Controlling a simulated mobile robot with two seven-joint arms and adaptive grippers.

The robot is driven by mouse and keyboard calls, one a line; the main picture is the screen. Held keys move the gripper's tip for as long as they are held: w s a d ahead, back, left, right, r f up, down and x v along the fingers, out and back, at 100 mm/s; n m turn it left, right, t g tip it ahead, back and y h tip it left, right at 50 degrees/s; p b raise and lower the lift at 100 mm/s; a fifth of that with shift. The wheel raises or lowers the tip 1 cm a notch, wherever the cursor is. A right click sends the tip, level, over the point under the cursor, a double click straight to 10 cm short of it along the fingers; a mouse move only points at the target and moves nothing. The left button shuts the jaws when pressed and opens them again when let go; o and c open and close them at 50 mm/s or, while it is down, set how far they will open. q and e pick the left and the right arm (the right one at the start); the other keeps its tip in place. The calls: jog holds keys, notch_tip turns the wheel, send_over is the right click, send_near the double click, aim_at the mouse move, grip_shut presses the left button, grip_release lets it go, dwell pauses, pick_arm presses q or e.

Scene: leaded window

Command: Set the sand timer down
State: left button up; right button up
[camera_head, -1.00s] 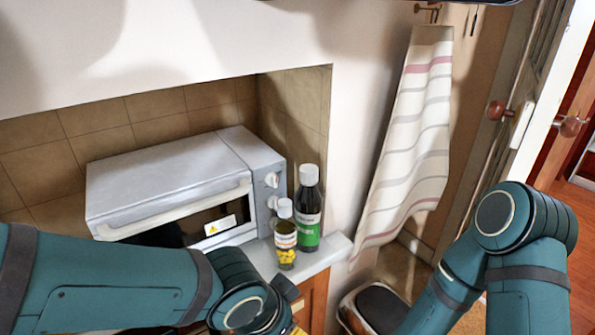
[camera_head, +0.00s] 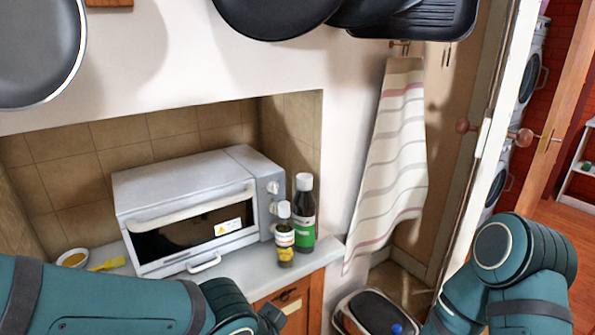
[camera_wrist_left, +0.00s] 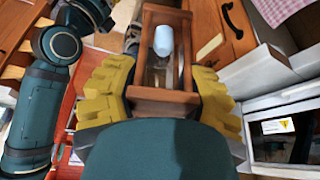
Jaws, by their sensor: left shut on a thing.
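The sand timer (camera_wrist_left: 161,95) shows in the left wrist view, with wooden end plates and posts around a glass with pale blue in its upper part. The yellow fingers of my left gripper (camera_wrist_left: 160,92) are shut on it from both sides. In the head view only my left forearm shows at the bottom left, and the gripper and timer are out of sight below the edge. My right arm shows at the lower right, and its gripper is not seen.
A toaster oven (camera_head: 195,195) stands on the niche's counter (camera_head: 300,262). A pill bottle (camera_head: 284,236) and a green-labelled bottle (camera_head: 304,215) stand at its right, with a small bowl (camera_head: 73,259) at its left. A striped towel (camera_head: 392,165) hangs beside a bin (camera_head: 368,312).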

pick_arm(q)
jog(key=w+a+f+n+t+y, duration=0.1)
jog(key=w+a+f+n+y, duration=0.2)
jog(key=w+a+f+n, duration=0.4)
jog(key=w+a+f, duration=0.4)
jog(key=w+a, duration=0.2)
jog(key=a, duration=0.1)
jog(key=shift+w+n, duration=0.2)
jog(key=shift+n, duration=0.2)
jog(key=shift+r, duration=0.1)
